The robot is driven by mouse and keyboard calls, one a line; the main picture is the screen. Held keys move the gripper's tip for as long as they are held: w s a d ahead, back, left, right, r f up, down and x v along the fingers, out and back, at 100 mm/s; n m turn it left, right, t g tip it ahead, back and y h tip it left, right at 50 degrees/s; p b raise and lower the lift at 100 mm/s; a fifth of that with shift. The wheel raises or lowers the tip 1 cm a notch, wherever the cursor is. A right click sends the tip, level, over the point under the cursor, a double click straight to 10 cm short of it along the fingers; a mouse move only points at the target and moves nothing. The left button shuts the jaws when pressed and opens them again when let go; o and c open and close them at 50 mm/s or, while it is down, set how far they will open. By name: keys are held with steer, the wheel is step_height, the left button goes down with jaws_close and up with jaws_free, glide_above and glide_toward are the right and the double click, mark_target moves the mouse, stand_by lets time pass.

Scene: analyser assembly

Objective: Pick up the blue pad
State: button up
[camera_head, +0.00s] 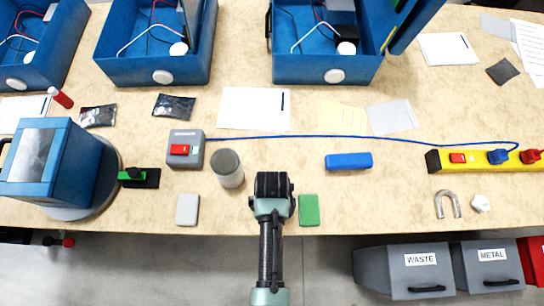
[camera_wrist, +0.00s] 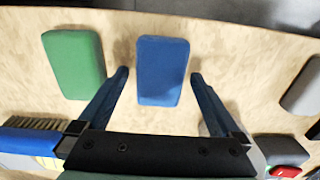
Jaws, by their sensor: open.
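The blue pad (camera_wrist: 162,70) lies flat on the wooden table in the wrist view, between the green pad and the table's right side. It appears between the two fingertips of my gripper (camera_wrist: 159,76), with a gap on each side. My gripper is open and empty. In the head view my gripper (camera_head: 273,184) is over the front part of the table and hides the blue pad. How high the fingertips are above the table I cannot tell.
The green pad (camera_head: 309,210) lies close to the right of my gripper, and a grey pad (camera_head: 187,209) lies farther left. A grey cylinder (camera_head: 228,169) stands behind-left. A blue brush (camera_head: 348,161) lies behind-right. The table's front edge is near.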

steer(key=c, duration=1.3)
step_height(320, 180, up, 10)
steer(key=shift+r, duration=0.1)
